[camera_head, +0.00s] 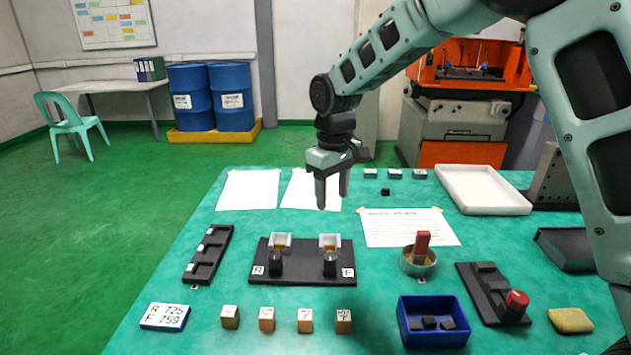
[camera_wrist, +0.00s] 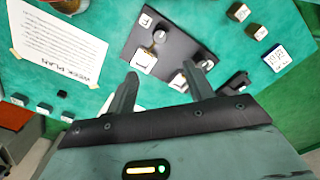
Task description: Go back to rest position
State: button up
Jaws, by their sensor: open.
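My gripper (camera_head: 332,190) hangs over the back middle of the green table (camera_head: 215,265), fingers pointing down. Its two fingers are apart, with nothing between them. In the wrist view my gripper (camera_wrist: 160,85) also shows open and empty, with the table beyond it. A black plate (camera_head: 302,273) marked R and F lies in front of my gripper in the head view. It carries two white holders and two dark round pieces, and it shows in the wrist view too (camera_wrist: 178,45). My gripper appears apart from the plate.
Several small blocks (camera_head: 267,319) line the front. A blue bin (camera_head: 432,338) holds dark pieces. A round tin (camera_head: 417,264) with a red piece, a black fixture with a red knob (camera_head: 516,305) and a white tray (camera_head: 482,190) stand right. Papers (camera_head: 410,228) lie at the back.

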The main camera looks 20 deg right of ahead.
jog(key=s+a+r+n, duration=0.1)
jog(key=s+a, duration=0.3)
jog(key=s, duration=0.3)
jog(key=s+a+r, duration=0.1)
jog(key=s+a, duration=0.2)
jog(key=s, duration=0.4)
jog(key=s+f+n, duration=0.1)
jog(key=s, duration=1.8)
jog(key=shift+s+d+f+y, duration=0.3)
jog(key=shift+d+f, duration=0.05)
